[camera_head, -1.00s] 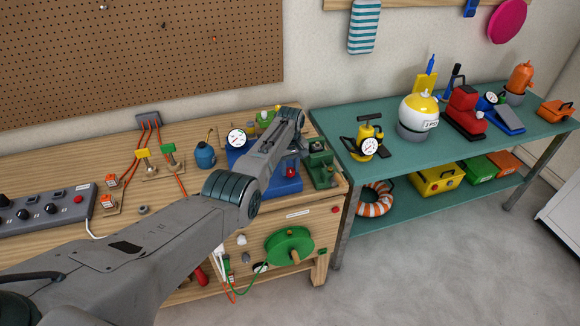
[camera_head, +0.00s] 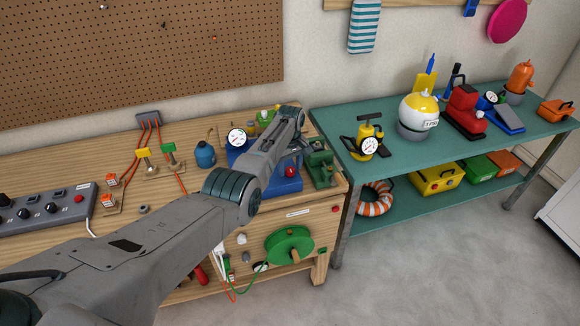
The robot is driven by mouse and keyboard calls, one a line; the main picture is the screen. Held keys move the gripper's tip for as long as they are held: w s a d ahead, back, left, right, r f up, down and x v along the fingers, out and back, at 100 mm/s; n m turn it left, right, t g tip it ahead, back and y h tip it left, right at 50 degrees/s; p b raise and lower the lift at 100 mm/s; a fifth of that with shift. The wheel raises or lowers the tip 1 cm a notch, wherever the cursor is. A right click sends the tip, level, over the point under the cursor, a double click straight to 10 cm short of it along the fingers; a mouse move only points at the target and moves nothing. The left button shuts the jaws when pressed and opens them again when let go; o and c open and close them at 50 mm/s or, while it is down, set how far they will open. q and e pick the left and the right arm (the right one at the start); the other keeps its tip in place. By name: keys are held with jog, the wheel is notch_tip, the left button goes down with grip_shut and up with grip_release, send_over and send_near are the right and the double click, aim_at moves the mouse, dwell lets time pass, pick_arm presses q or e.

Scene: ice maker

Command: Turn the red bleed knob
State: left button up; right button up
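A small red knob (camera_head: 290,171) sits on the front of a blue device (camera_head: 282,186) near the right end of the wooden workbench. A white dial gauge (camera_head: 237,138) stands at the device's left. My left arm reaches in from the lower left, across the bench, and hides much of the device. My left gripper (camera_head: 291,157) points down just above the red knob. It is small and partly hidden by my wrist, so I cannot tell its finger gap or whether it touches the knob. My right gripper is out of view.
A green vise-like tool (camera_head: 320,167) stands close on the right of the blue device. A blue bottle (camera_head: 205,155) stands on its left. A green crank wheel (camera_head: 289,246) is on the bench front. A teal table (camera_head: 400,172) with pumps stands at the right.

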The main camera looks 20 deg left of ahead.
aim_at(290, 169)
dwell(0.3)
pick_arm(q)
notch_tip(290, 169, up, 11)
jog(key=b, duration=0.2)
jog(key=shift+f, duration=0.15)
dwell(0.4)
